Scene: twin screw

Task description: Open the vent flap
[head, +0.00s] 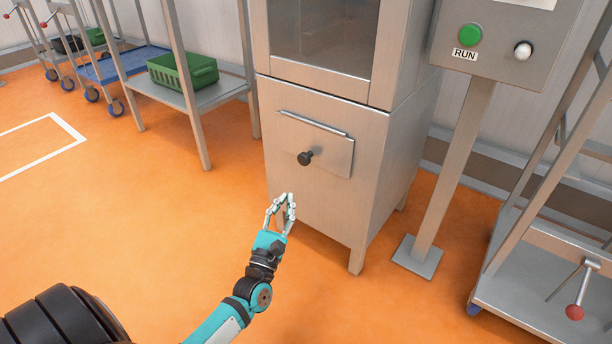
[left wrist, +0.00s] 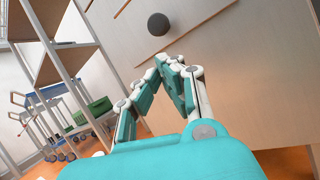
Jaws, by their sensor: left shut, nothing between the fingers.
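The vent flap (head: 330,150) is a flat metal plate on the lower front of the steel cabinet, with a hinge bar along its top edge. It lies flat against the cabinet front. A black round knob (head: 305,158) sticks out at its lower left. The knob also shows in the left wrist view (left wrist: 158,24), beyond the fingertips. My left gripper (head: 284,198) is in front of the cabinet, below and left of the knob and apart from it. Its fingertips (left wrist: 168,62) are together with nothing between them. My right gripper is not in either view.
A control post with a green RUN button (head: 469,35) stands right of the cabinet. A wheeled cart (head: 550,290) is at the lower right. A steel table (head: 215,92) with a green crate (head: 183,72) stands at the left. The orange floor before the cabinet is clear.

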